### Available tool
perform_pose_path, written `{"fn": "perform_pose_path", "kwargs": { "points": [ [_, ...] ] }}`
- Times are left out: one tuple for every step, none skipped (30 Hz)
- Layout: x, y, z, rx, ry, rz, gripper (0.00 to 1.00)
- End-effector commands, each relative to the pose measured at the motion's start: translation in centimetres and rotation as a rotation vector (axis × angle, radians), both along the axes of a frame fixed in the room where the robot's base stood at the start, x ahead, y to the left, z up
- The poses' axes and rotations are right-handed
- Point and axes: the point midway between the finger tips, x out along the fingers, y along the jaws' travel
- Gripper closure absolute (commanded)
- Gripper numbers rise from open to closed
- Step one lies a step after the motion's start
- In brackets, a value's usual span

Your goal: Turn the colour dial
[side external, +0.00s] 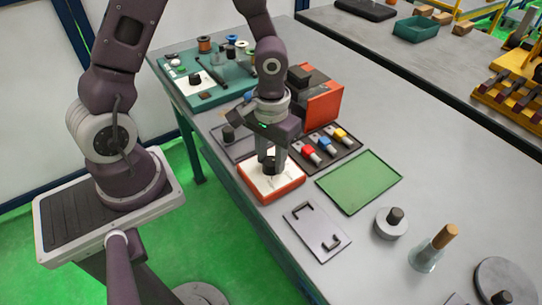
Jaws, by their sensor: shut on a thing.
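A low box (285,193) with orange-red sides and a white top sits near the table's left edge. My gripper (270,170) points straight down over the middle of the white top. It is shut on a small dark knob, which I take to be the colour dial (271,178). The fingers hide most of the dial, so its setting and any colour marks cannot be read.
Behind the box, a dark tray (345,154) holds red, blue and yellow handled pieces. An orange and black machine (318,98) stands beyond. A green mat (360,181) lies to the right, and a grey plate with two handles (317,230) lies in front.

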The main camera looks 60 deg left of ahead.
Motion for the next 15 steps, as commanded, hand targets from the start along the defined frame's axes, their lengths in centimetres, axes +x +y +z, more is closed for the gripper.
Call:
{"fn": "perform_pose_path", "kwargs": {
  "points": [
    [0.07, -0.01, 0.05, 0.001, -0.002, -0.041, 1.0],
    [0.08, -0.01, 0.05, 0.0, -0.002, -0.07, 1.0],
    [0.08, -0.02, 0.06, 0.0, -0.003, -0.109, 1.0],
    [0.08, -0.02, 0.06, 0.0, -0.003, -0.137, 1.0],
    [0.08, -0.02, 0.06, 0.0, -0.003, -0.165, 1.0],
    [0.08, -0.03, 0.06, 0.001, -0.003, -0.204, 1.0],
    [0.09, -0.02, 0.06, 0.001, -0.003, -0.232, 1.0],
    [0.09, -0.02, 0.06, 0.001, -0.003, -0.26, 1.0],
    [0.09, -0.03, 0.06, 0.001, -0.003, -0.299, 1.0],
    [0.09, -0.03, 0.06, 0.001, -0.003, -0.327, 1.0],
    [0.09, -0.02, 0.06, 0.001, -0.003, -0.355, 1.0],
    [0.1, -0.02, 0.06, 0.001, -0.003, -0.394, 1.0],
    [0.1, -0.02, 0.06, 0.001, -0.003, -0.422, 1.0],
    [0.1, -0.02, 0.06, 0.001, -0.003, -0.451, 1.0],
    [0.11, -0.02, 0.06, 0.001, -0.003, -0.489, 1.0]
  ]
}}
